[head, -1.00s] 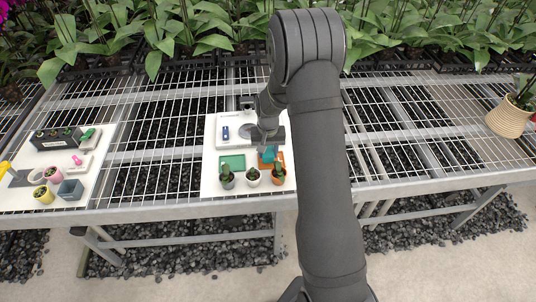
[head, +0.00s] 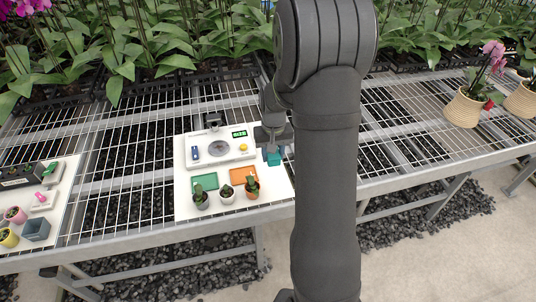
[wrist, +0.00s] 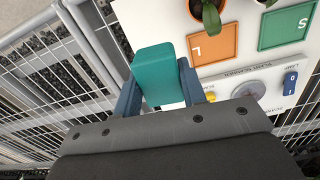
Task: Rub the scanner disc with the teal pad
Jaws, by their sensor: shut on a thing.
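The teal pad (head: 274,158) is a block held between the jaws of my gripper (head: 272,148). In the wrist view, the teal pad (wrist: 156,72) sits between the two blue-grey fingers of my gripper (wrist: 158,78). The scanner disc (head: 219,148) is a round grey plate on a white scanner unit (head: 200,160); it also shows in the wrist view (wrist: 248,90), partly cut off by my gripper. The pad is to the right of the scanner unit, near the white board's right edge, apart from the disc.
A green tray (head: 205,180) and an orange tray (head: 240,175) lie in front of the scanner. A blue switch (head: 195,153) and yellow button (head: 243,147) flank the disc.

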